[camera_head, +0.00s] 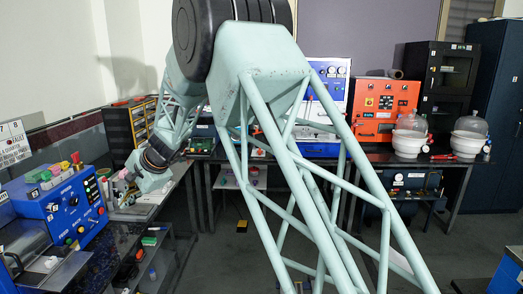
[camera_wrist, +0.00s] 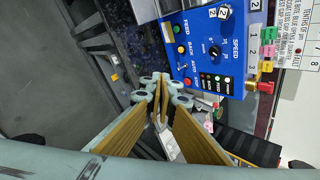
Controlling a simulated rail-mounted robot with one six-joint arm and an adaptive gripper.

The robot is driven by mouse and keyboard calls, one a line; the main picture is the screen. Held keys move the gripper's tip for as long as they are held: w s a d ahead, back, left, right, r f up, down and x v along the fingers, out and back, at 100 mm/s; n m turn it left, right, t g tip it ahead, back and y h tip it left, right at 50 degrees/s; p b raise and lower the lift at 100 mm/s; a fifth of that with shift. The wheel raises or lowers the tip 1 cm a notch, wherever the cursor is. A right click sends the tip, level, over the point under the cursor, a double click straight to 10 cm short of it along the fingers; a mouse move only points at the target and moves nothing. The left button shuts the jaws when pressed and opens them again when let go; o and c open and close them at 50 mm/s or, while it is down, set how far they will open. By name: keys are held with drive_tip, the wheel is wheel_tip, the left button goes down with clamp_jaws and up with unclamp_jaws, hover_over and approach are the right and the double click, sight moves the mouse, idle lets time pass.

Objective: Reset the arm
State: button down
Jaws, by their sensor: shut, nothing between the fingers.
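My gripper (camera_wrist: 163,98) shows in the wrist view with its gold-coloured fingers drawn together and nothing visible between them. My arm's pale green lattice links fill the middle of the head view. The arm bends to the left, and its small end with the gripper (camera_head: 122,180) hangs over the left bench, beside the blue control machine. The fingertips are hard to make out in the head view.
The blue machine (camera_head: 78,212), with knobs and buttons, stands on the left bench; its panel (camera_wrist: 207,45) is close in the wrist view. An orange unit (camera_head: 383,108) and white bowls with glass domes (camera_head: 469,135) stand on the back bench. A dark cabinet (camera_head: 440,85) is behind.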

drive_tip(key=s+d+r+n+h, duration=0.1)
drive_tip(key=s+d+r, duration=0.4)
drive_tip(key=d, duration=0.5)
drive_tip(key=s+d+r+n, duration=0.1)
drive_tip(key=s+d+r, duration=0.1)
drive_tip(key=d+r, duration=0.55)
drive_tip(key=s+d+r+n+h, duration=0.1)
drive_tip(key=s+d+r, duration=0.35)
drive_tip(key=d, duration=0.75)
drive_tip(key=s+d+r+n+t+h, duration=0.15)
drive_tip(key=s+d+r, duration=0.25)
drive_tip(key=s+d, duration=1.15)
drive_tip(key=s+d+f+n+h, duration=0.1)
drive_tip(key=s+d+f+h, duration=0.1)
drive_tip(key=s+d, duration=1)
drive_tip(key=s+d+f+h, duration=0.2)
drive_tip(key=s+d, duration=1)
drive_tip(key=s, duration=0.1)
drive_tip(key=shift+s+f+n+h, duration=0.3)
drive_tip(key=shift+f+n+h, duration=0.05)
drive_tip(key=shift+a, duration=0.25)
